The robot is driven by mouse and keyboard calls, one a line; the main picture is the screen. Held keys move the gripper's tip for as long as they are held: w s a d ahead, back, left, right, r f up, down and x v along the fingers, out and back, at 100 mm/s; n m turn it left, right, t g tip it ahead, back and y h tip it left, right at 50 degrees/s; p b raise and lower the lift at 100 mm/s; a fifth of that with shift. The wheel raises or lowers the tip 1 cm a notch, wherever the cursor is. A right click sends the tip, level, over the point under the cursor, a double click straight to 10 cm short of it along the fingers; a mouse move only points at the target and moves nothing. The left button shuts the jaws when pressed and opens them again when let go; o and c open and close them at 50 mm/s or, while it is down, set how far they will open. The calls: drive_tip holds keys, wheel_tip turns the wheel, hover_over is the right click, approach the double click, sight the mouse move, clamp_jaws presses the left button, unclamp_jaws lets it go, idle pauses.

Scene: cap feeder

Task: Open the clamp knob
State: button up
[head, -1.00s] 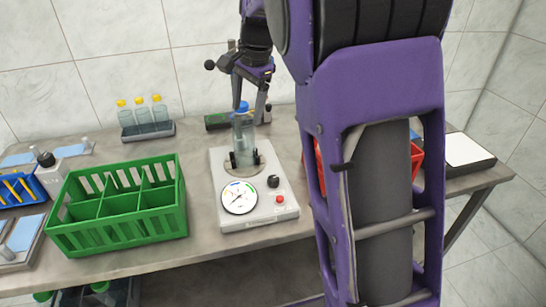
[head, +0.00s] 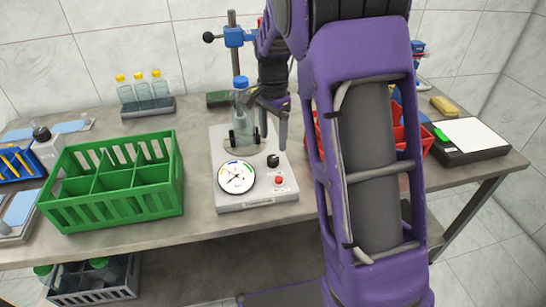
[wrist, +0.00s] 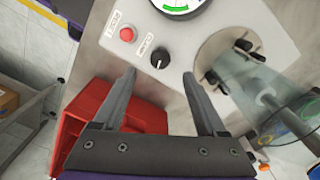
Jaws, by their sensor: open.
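The clamp knob (head: 273,161) is a small black dial on the grey machine (head: 228,197), behind and left of a red button. In the wrist view the knob (wrist: 160,57), with a white pointer line, shows between and just beyond my open, empty fingertips. My gripper (head: 268,122) hangs beside the bottle, above and behind the knob, apart from it. A clear bottle (head: 241,110) with a blue cap stands upright between two black clamp pads on the machine. The bottle also shows at the right of the wrist view (wrist: 250,85).
A red button (head: 279,180) and a round gauge (head: 236,177) sit near the knob. A green divided crate (head: 115,205) stands left and a red bin (head: 424,143) right. Capped bottles (head: 140,88) stand at the back. A blue-clamped stand (head: 236,37) rises behind the machine.

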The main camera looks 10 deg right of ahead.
sight(273, 158)
wheel_tip(273, 158, down, 7)
drive_tip(key=shift+r+b, duration=0.1)
drive_tip(key=shift+b, duration=0.4)
clamp_jaws()
